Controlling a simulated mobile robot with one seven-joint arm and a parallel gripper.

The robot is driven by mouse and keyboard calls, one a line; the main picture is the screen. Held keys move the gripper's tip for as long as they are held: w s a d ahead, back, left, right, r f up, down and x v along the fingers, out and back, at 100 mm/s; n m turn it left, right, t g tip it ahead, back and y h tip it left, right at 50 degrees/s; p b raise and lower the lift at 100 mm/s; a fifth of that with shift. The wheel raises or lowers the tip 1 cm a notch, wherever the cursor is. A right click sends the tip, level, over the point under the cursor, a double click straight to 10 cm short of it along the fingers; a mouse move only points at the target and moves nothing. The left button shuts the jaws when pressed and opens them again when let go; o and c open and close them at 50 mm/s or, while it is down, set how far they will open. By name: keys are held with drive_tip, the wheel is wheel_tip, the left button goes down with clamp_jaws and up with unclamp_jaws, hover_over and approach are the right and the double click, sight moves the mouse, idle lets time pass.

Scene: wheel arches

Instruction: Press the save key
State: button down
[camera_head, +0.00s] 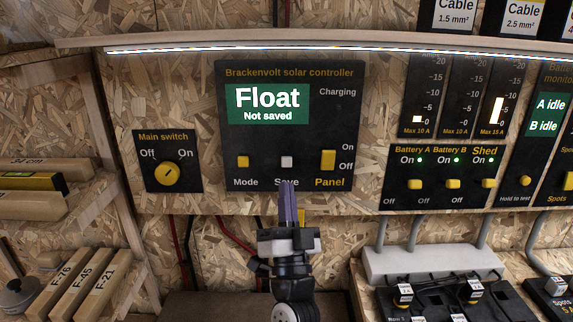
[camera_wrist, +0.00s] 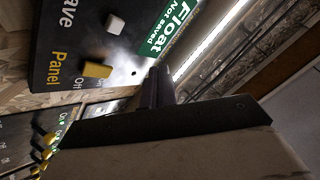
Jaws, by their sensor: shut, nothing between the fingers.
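The save key is a small white square key (camera_head: 287,162) above the label "Save" on the black Brackenvolt solar controller (camera_head: 235,152). It also shows in the wrist view (camera_wrist: 116,23), raised from the panel face. The green display (camera_head: 267,104) reads "Float" and "Not saved". My gripper (camera_head: 287,198) is shut and empty. Its fingertips are just below the key in the head view and partly cover the "Save" label. In the wrist view the shut fingers (camera_wrist: 158,88) are apart from the key in the picture. I cannot tell whether the fingertips touch the panel.
The yellow Mode key (camera_head: 243,162) is left of the save key, and the yellow Panel switch (camera_head: 328,160) is right of it. The main switch (camera_head: 167,173) is further left. Battery switches (camera_head: 453,184) are at right. A lit shelf edge (camera_head: 330,49) runs above the controller.

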sight(287, 178)
drive_tip(key=shift+w+b, duration=1.35)
drive_tip(key=shift+w, duration=2.5)
drive_tip(key=shift+w, duration=0.2)
drive_tip(key=shift+w+b, duration=0.2)
drive_tip(key=shift+b, duration=0.1)
drive_tip(key=shift+w+b, duration=0.3)
drive_tip(key=shift+w, duration=0.2)
drive_tip(key=shift+s, duration=0.1)
drive_tip(key=shift+s+p, duration=0.35)
drive_tip(key=shift+s, duration=0.45)
